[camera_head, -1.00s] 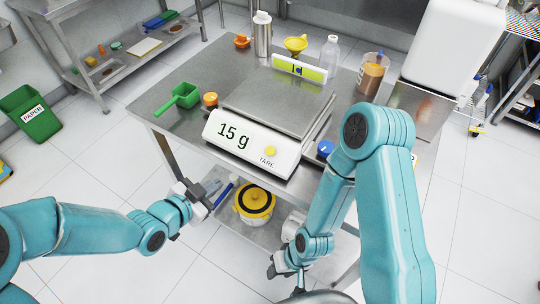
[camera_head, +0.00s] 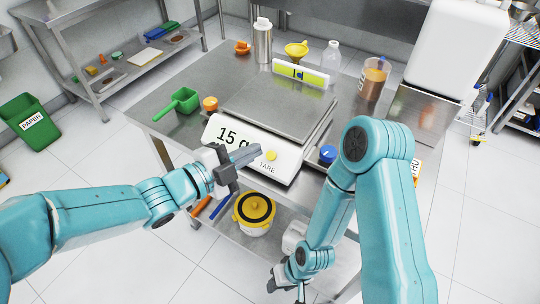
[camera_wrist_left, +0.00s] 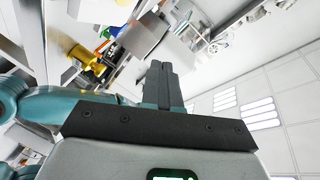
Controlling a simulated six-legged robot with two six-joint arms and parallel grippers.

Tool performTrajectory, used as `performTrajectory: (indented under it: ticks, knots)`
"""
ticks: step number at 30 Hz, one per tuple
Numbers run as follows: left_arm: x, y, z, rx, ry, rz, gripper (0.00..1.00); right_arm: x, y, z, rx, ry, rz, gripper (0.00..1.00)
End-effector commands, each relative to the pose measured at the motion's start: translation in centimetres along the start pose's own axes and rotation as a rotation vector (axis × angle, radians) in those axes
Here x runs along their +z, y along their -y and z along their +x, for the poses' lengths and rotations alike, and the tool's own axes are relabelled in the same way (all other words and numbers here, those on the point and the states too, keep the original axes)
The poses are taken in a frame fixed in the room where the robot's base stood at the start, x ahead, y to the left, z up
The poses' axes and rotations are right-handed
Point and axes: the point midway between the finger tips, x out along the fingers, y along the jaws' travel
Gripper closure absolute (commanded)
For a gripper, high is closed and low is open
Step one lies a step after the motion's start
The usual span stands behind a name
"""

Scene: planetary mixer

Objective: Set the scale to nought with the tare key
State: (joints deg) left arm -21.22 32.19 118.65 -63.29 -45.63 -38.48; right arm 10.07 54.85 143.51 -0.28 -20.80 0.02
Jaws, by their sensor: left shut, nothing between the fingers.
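The scale has a steel platform (camera_head: 270,112) and a white front panel (camera_head: 283,170). Its display reads 15 g, now partly covered by my left gripper. The yellow round tare key (camera_head: 271,155) sits on the panel above the word TARE. My left gripper (camera_head: 258,150) is shut and empty, its fingertips just left of the key; I cannot tell whether they touch. Its closed fingers also show in the left wrist view (camera_wrist_left: 165,85). My right gripper (camera_head: 301,291) hangs low in front of the table, partly cut off by the picture's bottom edge, and its jaws are unclear.
On the table stand a green scoop (camera_head: 180,101), an orange-lidded jar (camera_head: 210,103), a steel bottle (camera_head: 263,40), a yellow funnel (camera_head: 297,50) and a brown-filled jug (camera_head: 374,78). A blue-capped item (camera_head: 328,154) is right of the scale. A yellow pot (camera_head: 254,208) sits on the lower shelf.

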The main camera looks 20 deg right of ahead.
Motion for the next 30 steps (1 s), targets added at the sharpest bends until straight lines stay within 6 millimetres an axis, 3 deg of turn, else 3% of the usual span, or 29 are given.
performTrajectory:
  ticks: [3,15,30]
  knots:
    - [1.1,-1.4,1.4,0.003,-0.001,-0.002,1.0,0.0,-0.4,1.1,0.0,0.0,0.0,0.57]
    - [3.5,-3.7,4.7,0.002,0.0,-0.002,1.0,-0.1,-1.2,3.5,0.0,0.0,0.0,0.57]
    - [3.7,-3.8,5.1,0.001,0.001,-0.001,1.0,-0.1,-1.3,3.6,0.0,0.0,0.0,0.57]
